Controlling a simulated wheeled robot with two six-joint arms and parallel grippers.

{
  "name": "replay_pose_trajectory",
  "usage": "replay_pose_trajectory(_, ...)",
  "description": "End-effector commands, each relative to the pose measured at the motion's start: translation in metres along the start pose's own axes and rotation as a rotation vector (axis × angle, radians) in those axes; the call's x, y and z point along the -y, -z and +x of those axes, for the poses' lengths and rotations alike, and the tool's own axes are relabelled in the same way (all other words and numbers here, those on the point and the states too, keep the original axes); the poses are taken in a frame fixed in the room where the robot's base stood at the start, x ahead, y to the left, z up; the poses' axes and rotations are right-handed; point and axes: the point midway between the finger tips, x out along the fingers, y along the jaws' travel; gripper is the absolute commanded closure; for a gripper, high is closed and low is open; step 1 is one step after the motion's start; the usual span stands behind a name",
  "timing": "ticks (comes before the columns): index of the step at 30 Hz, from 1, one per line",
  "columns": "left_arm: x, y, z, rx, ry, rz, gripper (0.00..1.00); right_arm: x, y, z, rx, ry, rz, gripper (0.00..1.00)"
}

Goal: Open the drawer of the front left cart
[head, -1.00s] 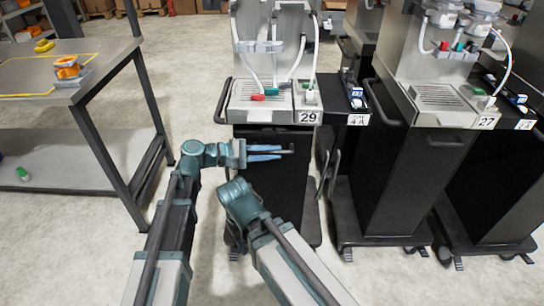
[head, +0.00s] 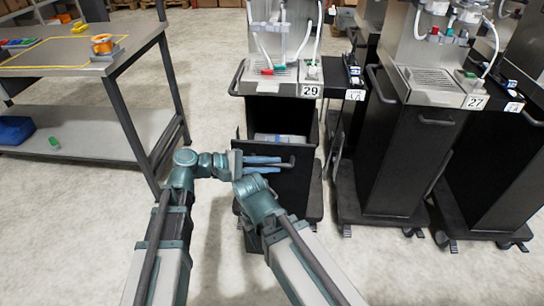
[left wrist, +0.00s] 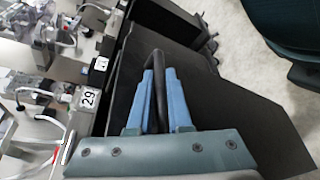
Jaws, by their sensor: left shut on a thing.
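The front left cart is the black cart with the number 29 tag (head: 310,91) and a grey top. Its drawer (head: 299,187) stands pulled out toward me, and a pale, bluish content (head: 278,138) shows in the gap behind the drawer front. My left gripper (head: 277,162) has its blue fingers shut on the drawer's dark bar handle (head: 292,161). In the left wrist view the fingers (left wrist: 159,85) lie on both sides of the curved handle (left wrist: 155,55), against the black drawer front (left wrist: 202,88). My right arm's gripper does not show.
A cart tagged 27 (head: 477,102) stands to the right, with another unit between it and cart 29. A steel workbench (head: 85,65) with an orange item (head: 102,44) stands at the left. Open floor lies between the bench and the cart.

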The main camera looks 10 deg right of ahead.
Motion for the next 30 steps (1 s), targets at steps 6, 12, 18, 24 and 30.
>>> replay_pose_trajectory(6, 0.0057, -0.0070, -0.0030, 0.001, 0.002, 0.000, 1.00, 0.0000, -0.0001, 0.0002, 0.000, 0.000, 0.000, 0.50)
replay_pose_trajectory(12, 0.0057, -0.0071, -0.0031, 0.001, 0.002, 0.000, 1.00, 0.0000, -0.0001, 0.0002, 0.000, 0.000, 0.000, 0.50)
replay_pose_trajectory(18, 0.0056, -0.0070, -0.0030, 0.001, 0.002, 0.000, 0.74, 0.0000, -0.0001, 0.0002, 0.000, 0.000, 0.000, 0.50)
replay_pose_trajectory(24, 0.0053, -0.0069, -0.0029, 0.000, 0.001, 0.000, 0.53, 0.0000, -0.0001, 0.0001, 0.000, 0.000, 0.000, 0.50)
replay_pose_trajectory(30, 0.0050, -0.0070, -0.0034, 0.000, 0.000, 0.000, 0.53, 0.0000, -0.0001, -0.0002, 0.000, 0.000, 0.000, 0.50)
